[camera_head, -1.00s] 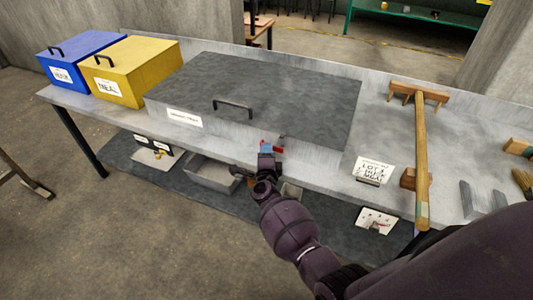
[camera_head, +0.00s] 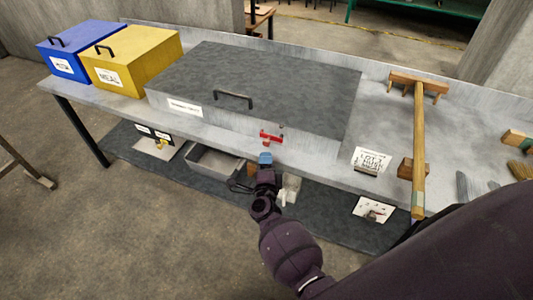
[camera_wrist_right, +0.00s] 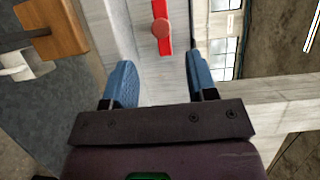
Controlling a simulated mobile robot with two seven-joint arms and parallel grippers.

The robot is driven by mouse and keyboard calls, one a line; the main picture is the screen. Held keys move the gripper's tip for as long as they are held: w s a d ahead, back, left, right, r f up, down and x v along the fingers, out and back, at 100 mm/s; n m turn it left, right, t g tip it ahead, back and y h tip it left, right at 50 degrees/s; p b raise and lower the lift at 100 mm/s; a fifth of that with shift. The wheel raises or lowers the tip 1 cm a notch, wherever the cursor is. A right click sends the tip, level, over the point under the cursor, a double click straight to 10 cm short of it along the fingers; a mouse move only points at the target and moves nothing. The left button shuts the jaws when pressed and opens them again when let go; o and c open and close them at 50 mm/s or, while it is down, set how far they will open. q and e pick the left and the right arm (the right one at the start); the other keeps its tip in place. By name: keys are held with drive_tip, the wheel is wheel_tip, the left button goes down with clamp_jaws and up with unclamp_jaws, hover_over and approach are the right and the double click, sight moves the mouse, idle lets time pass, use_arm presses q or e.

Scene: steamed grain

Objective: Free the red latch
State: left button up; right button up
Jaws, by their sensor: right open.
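The red latch (camera_head: 271,137) is a small red bar on the front face of the long grey box (camera_head: 300,85), below and right of its black handle. In the right wrist view the latch (camera_wrist_right: 161,27) shows as a red strip with a round knob, ahead of and between the fingers. My right gripper (camera_head: 265,158) is just below the latch in the head view, apart from it. Its blue fingers (camera_wrist_right: 160,82) are open with nothing between them. My left gripper is not in view.
The grey bench (camera_head: 345,175) bears a blue box (camera_head: 75,55), a yellow box (camera_head: 135,70) and a long wooden-handled rake (camera_head: 418,140). A grey tray (camera_head: 215,166) and several small items stand on the shelf below. A label card (camera_head: 371,160) stands near the bench's front edge.

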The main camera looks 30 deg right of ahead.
drive_tip(key=shift+v, duration=0.85)
drive_tip(key=w+a+r+n+t+y, duration=0.2)
drive_tip(key=a+r+n+y, duration=0.3)
drive_tip(key=n, duration=0.4)
drive_tip(key=s+d+f+n+g+y, duration=0.1)
drive_tip(key=s+d+f+n+g, duration=0.1)
drive_tip(key=s+n, duration=0.3)
drive_tip(key=s+d+f+n+g+y, duration=0.1)
drive_tip(key=s+n, duration=0.4)
drive_tip(key=s, duration=0.9)
drive_tip(key=s+d+f+n+g+y, duration=0.1)
drive_tip(key=s+d+f+n+g, duration=0.2)
drive_tip(key=s, duration=0.6)
wheel_tip(320, 180, down, 2)
drive_tip(key=shift+s+d+n+g, duration=0.2)
drive_tip(key=shift+d+n+g, duration=0.2)
drive_tip(key=shift+d+n, duration=0.7)
